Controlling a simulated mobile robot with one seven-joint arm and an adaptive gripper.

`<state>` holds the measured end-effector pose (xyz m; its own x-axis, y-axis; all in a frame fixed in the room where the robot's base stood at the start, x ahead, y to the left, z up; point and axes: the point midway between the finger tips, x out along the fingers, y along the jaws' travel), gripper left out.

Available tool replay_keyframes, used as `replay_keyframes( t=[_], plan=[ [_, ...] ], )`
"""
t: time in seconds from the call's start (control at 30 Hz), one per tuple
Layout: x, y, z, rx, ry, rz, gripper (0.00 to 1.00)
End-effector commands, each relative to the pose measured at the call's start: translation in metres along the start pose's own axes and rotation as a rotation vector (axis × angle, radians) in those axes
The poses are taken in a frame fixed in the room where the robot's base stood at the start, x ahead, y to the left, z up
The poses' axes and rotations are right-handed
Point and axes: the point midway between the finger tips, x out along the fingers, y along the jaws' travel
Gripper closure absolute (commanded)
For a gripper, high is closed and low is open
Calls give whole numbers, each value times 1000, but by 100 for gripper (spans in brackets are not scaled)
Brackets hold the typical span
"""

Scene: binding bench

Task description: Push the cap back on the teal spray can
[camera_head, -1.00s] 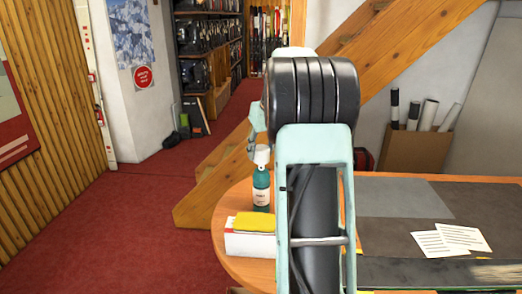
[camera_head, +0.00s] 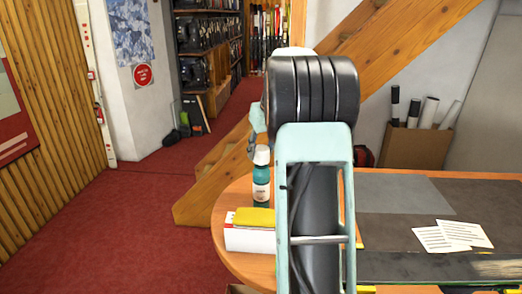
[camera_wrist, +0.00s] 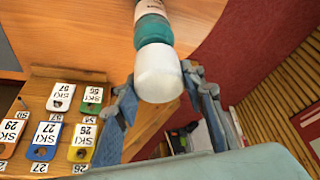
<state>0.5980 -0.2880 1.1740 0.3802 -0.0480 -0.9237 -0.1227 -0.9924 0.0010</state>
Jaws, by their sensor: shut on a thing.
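My gripper (camera_wrist: 160,90) is shut on the cap, one finger on each side. In the head view my arm hides most of the gripper.
A white box (camera_head: 248,240) with a yellow block (camera_head: 254,217) on it stands in front of the can. Ski number tags (camera_wrist: 48,134) lie on wood at left in the wrist view. A wooden stair beam (camera_head: 345,60) rises behind. Papers (camera_head: 453,235) lie on the bench at right.

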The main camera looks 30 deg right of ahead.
Motion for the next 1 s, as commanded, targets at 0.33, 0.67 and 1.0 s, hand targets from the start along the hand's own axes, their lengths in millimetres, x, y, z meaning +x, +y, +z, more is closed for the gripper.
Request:
replay_keyframes(
  t=[0.33, 0.67, 1.0],
  plan=[
    [1, 0, 0, 0, 0, 0, 75],
    [5, 0, 2, 0, 0, 0, 75],
    [13, 0, 6, 0, -1, 0, 75]
  ],
)
